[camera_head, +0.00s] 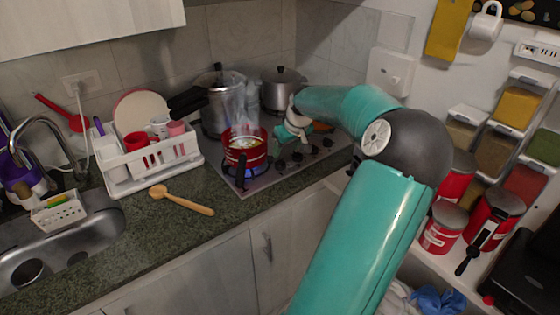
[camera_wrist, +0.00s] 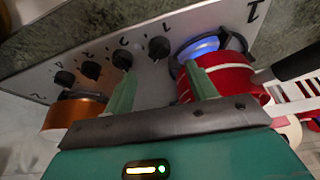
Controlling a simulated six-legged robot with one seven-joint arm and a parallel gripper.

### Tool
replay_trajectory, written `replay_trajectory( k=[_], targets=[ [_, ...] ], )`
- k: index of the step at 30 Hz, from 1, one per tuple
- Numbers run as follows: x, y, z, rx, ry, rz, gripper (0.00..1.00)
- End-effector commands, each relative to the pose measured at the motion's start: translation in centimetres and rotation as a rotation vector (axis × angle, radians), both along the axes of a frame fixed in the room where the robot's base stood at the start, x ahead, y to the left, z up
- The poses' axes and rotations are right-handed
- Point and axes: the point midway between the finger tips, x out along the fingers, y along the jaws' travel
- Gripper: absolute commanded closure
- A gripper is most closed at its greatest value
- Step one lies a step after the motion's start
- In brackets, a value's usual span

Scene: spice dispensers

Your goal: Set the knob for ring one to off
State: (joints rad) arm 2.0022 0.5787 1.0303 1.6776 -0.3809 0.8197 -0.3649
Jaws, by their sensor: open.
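The stove top (camera_wrist: 205,20) carries a row of several black knobs. In the wrist view the nearest to the lit burner is one knob (camera_wrist: 160,47), with a second knob (camera_wrist: 122,60) to its left. The row also shows in the head view (camera_head: 297,157). A blue flame (camera_wrist: 198,48) burns under the red pot (camera_head: 245,150), beside a printed mark like a 1. My gripper (camera_wrist: 158,75) is open and empty over the stove. Its left finger overlaps the second knob in the picture; I cannot tell whether they touch. The first knob lies beyond the gap between the fingers.
The steaming red pot (camera_wrist: 228,78) is close to my right finger. A copper-coloured pot (camera_wrist: 72,112) is at the left. Steel pots (camera_head: 220,100) stand at the back. A dish rack (camera_head: 150,160) and wooden spoon (camera_head: 182,200) lie left on the counter.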

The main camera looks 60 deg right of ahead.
Motion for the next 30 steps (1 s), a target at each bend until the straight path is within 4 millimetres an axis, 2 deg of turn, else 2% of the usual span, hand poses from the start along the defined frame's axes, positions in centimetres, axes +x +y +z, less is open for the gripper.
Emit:
replay_trajectory(
  k=[1,6,12,23,26,30],
  targets=[
    [0.4,-0.2,-1.1,0.004,-0.001,0.003,0.43],
    [1.6,-0.8,-4.2,0.003,-0.001,0.003,0.43],
    [2.7,-1.4,-6.6,0.001,-0.001,0.004,0.43],
    [2.9,-1.6,-7.3,-0.001,0.001,0.003,0.43],
    [2.9,-1.6,-7.3,-0.001,0.001,0.003,0.59],
    [2.9,-1.6,-7.2,-0.001,0.001,0.003,0.87]
  ],
)
